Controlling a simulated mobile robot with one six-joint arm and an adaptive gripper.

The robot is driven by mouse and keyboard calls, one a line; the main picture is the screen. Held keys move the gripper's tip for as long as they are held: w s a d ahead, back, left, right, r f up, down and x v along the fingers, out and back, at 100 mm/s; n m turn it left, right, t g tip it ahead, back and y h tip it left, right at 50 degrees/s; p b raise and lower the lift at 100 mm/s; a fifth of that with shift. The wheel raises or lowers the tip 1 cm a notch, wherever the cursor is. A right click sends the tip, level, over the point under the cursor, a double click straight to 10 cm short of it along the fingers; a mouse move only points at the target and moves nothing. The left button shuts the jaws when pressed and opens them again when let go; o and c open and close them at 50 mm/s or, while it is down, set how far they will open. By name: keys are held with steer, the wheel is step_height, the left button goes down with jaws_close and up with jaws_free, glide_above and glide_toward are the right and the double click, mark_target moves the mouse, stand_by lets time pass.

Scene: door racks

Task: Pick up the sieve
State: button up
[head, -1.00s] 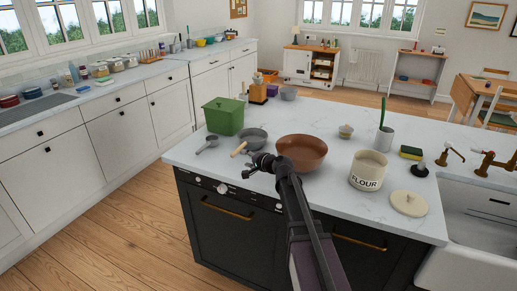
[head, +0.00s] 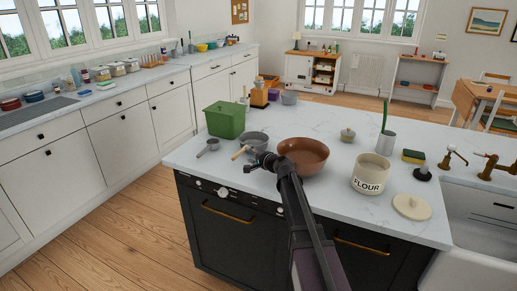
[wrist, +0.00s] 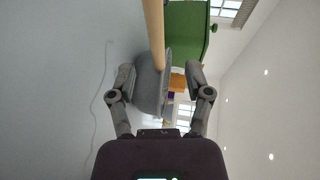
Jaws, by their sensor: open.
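A grey round vessel with a wooden handle (head: 256,139), which looks like the sieve, sits on the island's marble top; I cannot make out any mesh. Its wooden handle points toward my gripper (head: 250,163), which is low in front of it at the island's near edge. In the wrist view my gripper (wrist: 160,78) is open and empty. The grey vessel (wrist: 148,92) shows beyond and partly between the fingers, and its handle (wrist: 153,30) runs up from it. Whether a finger touches it I cannot tell.
A brown bowl (head: 302,157) stands close to the right of my gripper. A small grey handled cup (head: 209,146) and a green bin (head: 225,119) are to the left. The flour jar (head: 371,173) and its lid (head: 411,207) stand further right, near the sink (head: 480,220).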

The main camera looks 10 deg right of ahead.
mark_target(242, 152)
steer(key=shift+w, duration=0.1)
steer(key=shift+f+b+x, duration=0.1)
steer(key=shift+b+x, duration=0.25)
steer(key=shift+x, duration=0.9)
steer(key=shift+f+b+x, duration=0.15)
steer(key=shift+b+x, duration=0.2)
steer(key=shift+x, duration=0.9)
steer(key=shift+d, duration=0.1)
jaws_close()
